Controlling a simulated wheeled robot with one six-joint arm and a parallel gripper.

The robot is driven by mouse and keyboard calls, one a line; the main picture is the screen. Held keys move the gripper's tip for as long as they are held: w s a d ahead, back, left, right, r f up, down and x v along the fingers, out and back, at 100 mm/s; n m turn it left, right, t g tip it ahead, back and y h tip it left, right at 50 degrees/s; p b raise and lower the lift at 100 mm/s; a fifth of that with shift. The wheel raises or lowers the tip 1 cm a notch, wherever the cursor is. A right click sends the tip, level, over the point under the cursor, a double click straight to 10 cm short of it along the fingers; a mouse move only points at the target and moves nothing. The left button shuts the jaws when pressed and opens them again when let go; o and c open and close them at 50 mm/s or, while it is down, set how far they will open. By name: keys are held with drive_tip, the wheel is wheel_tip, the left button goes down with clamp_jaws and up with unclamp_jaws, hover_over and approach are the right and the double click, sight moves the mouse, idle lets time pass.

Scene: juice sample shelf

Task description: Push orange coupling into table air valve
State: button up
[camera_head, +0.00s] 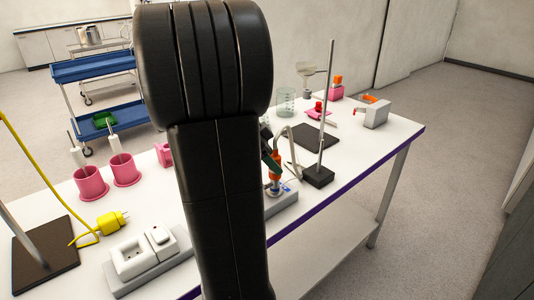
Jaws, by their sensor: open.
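The orange coupling (275,161) stands roughly upright at the right edge of my arm, with a pale hose curving up from it. Directly below it is the table air valve (275,188), a small metal fitting with some orange on a grey block with a blue mark. I cannot tell whether the coupling is seated in the valve. My gripper (270,154) is open, and a dark finger shows right beside the coupling. My black arm hides the rest of the gripper, so contact is unclear.
The white table (345,165) holds a stand with a dark base (318,176) just right of the valve. A power socket block (146,258), yellow plug (110,222) and pink cups (90,183) stand left. A grey device (376,113) is at the far right.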

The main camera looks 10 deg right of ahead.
drive_tip(key=v, duration=1.3)
drive_tip(key=shift+a+r, duration=0.25)
drive_tip(key=shift+s+d+f, duration=0.1)
drive_tip(key=x, duration=1.3)
drive_tip(key=shift+d+f, duration=0.1)
drive_tip(key=shift+d, duration=0.1)
